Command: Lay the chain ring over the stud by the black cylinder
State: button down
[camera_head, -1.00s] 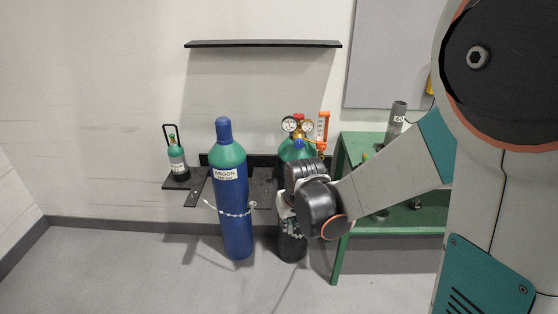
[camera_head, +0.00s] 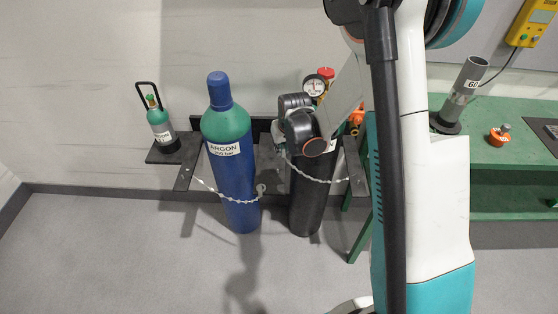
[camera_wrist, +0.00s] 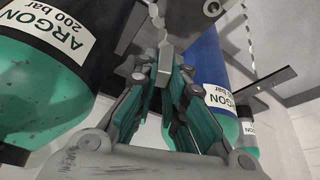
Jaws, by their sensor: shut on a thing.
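The black cylinder (camera_head: 308,205) stands upright right of the blue cylinder (camera_head: 233,175). A chain (camera_head: 318,179) sags across its front, from the rack at right up to my gripper (camera_head: 280,140). My gripper is at the cylinder's upper left, partly hidden by my wrist. In the wrist view, my gripper (camera_wrist: 163,75) is shut on the grey end of the chain (camera_wrist: 155,20); the chain ring's outline is unclear between the fingers. The black cylinder (camera_wrist: 95,15) is close at left there. I cannot make out a free stud by the black cylinder.
The blue cylinder's own chain ends at a ring (camera_head: 261,188) between both cylinders. A small cylinder (camera_head: 160,128) stands on the rack at left. A gauge (camera_head: 315,86) is behind my wrist. A green bench (camera_head: 500,178) is at right.

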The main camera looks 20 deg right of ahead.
jog(key=b, duration=0.2)
send_over(278, 171)
jog(key=s, duration=0.1)
notch_tip(278, 171, down, 9)
jog(key=shift+s+f+b, duration=0.15)
jog(key=shift+f+b, duration=0.65)
jog(key=shift+f, duration=0.8)
jog(key=shift+s+f+b, duration=0.15)
jog(key=shift+f+b, duration=0.6)
jog(key=shift+f, duration=0.8)
jog(key=shift+f, duration=0.55)
jog(key=c, duration=1.6)
grip_release()
